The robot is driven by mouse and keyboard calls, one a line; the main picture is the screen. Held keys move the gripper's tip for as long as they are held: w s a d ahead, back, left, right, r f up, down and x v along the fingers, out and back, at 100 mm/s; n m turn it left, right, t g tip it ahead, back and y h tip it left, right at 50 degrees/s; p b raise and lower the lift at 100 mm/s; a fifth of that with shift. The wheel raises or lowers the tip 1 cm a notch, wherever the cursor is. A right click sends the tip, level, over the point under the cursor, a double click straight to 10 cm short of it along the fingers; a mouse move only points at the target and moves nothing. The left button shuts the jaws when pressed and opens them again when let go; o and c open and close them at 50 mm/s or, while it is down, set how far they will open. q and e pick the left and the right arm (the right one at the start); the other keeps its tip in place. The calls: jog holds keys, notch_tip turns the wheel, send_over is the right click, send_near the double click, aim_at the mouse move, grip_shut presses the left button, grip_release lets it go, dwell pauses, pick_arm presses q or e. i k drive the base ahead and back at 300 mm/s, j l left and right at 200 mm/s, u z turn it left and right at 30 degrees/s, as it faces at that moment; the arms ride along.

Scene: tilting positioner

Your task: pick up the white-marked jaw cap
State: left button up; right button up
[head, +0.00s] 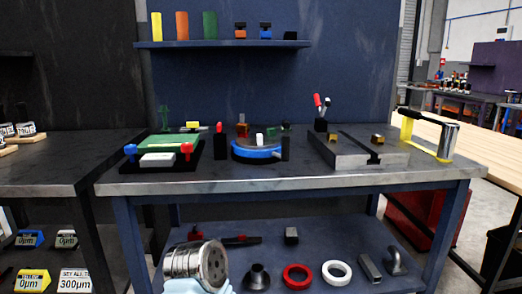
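I cannot clearly make out which small part is the white-marked jaw cap. A small white piece (260,139) shows at the blue round tilting positioner (256,152) in the middle of the bench. Two small brown blocks sit on the grey slotted slab (350,152) to its right, one at the left (334,138) and one at the right (377,141); no white mark is readable on them.
The dark bench (290,180) also holds a green-topped fixture (168,144) with a white block (157,159), a black holder (320,125) with red and white handles, and a yellow-framed clamp (406,128). The lower shelf holds red (285,274) and white (325,271) rings. The bench's front strip is mostly clear.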

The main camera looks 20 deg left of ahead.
aim_at(376, 139)
jog(key=i+l, duration=0.2)
jog(key=l, duration=0.15)
jog(key=i+l, duration=0.4)
jog(key=l, duration=0.25)
